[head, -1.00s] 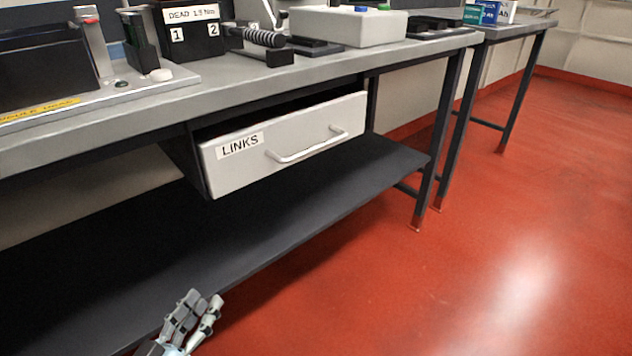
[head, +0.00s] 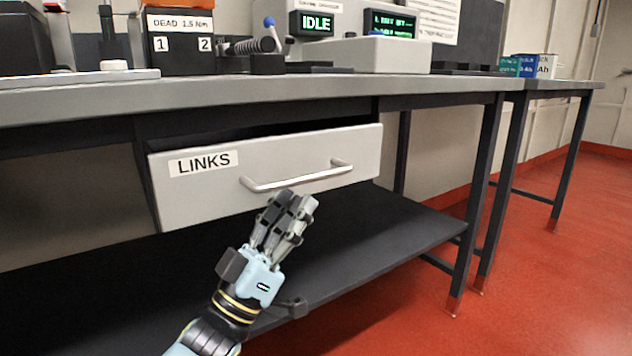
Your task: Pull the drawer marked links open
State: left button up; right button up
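The drawer marked LINKS (head: 210,198) hangs under the workbench, with a light grey front and a white label at its upper left. Its front stands out a little from the bench frame, with a dark gap above it. A pale bar handle (head: 298,180) runs across the front, right of the label. My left gripper (head: 297,200) points up at the handle from below, its fingertips just under the bar in the picture. I cannot tell if they touch it. The fingers look close together, but the angle hides their opening. My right gripper is not in view.
The workbench top (head: 260,93) overhangs the drawer. A dark lower shelf (head: 400,232) lies beneath, behind my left arm. A bench leg (head: 480,205) stands to the right. The red floor (head: 560,290) is clear at the right.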

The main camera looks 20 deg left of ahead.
aim_at(314, 178)
pick_arm(q)
jog(key=x, duration=0.5)
jog(key=shift+w+d+r, duration=0.1)
jog(key=shift+w+r, duration=0.1)
grip_shut()
